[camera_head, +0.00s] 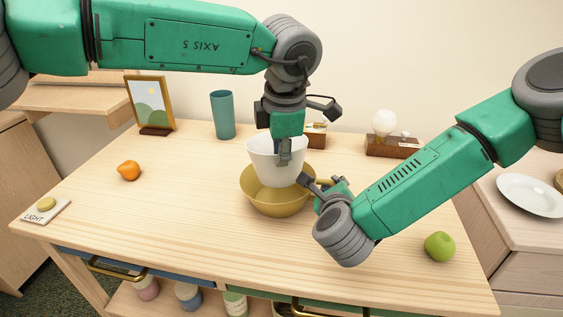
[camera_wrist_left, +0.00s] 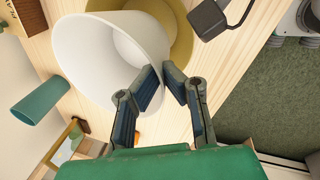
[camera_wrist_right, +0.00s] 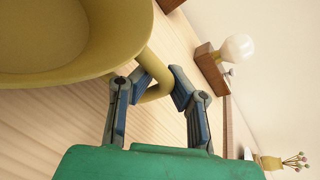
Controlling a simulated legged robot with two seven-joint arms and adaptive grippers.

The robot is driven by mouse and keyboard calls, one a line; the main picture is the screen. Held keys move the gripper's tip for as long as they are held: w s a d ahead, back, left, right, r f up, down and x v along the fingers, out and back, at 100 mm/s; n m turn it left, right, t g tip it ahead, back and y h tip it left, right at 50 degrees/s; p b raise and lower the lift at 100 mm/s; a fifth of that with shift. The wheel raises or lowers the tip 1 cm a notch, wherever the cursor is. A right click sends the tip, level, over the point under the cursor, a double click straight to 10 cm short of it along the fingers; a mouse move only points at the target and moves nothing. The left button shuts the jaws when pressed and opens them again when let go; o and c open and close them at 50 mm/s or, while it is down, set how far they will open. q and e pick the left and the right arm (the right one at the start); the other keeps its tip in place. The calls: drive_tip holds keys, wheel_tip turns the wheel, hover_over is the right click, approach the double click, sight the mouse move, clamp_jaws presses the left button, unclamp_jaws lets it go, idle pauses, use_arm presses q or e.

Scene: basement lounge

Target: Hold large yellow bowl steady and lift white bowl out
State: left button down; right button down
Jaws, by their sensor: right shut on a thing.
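The large yellow bowl (camera_head: 262,200) stands on the table. The white bowl (camera_head: 262,158) is inside it, with its rim well above the yellow rim. My left gripper (camera_head: 285,152) points down at the white bowl's near rim. In the left wrist view its fingers (camera_wrist_left: 162,75) are close together at the rim of the white bowl (camera_wrist_left: 85,60); whether they grip the wall is unclear. My right gripper (camera_head: 311,184) is at the yellow bowl's right side. In the right wrist view its fingers (camera_wrist_right: 166,88) are shut on the yellow bowl's loop handle (camera_wrist_right: 150,62).
An orange (camera_head: 129,171) lies to the left and a green apple (camera_head: 439,246) at the right front. A teal cup (camera_head: 222,115), a picture frame (camera_head: 151,103) and a bulb on a wooden base (camera_head: 392,146) stand along the back. The left front of the table is largely clear.

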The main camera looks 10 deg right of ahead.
use_arm(q)
drive_tip(key=shift+w+v, duration=0.15)
drive_tip(key=shift+v, duration=0.6)
drive_tip(key=shift+w+v, duration=0.15)
drive_tip(key=shift+v, duration=0.55)
drive_tip(key=shift+r, duration=0.1)
use_arm(e)
drive_tip(key=c, duration=1.5)
unclamp_jaws()
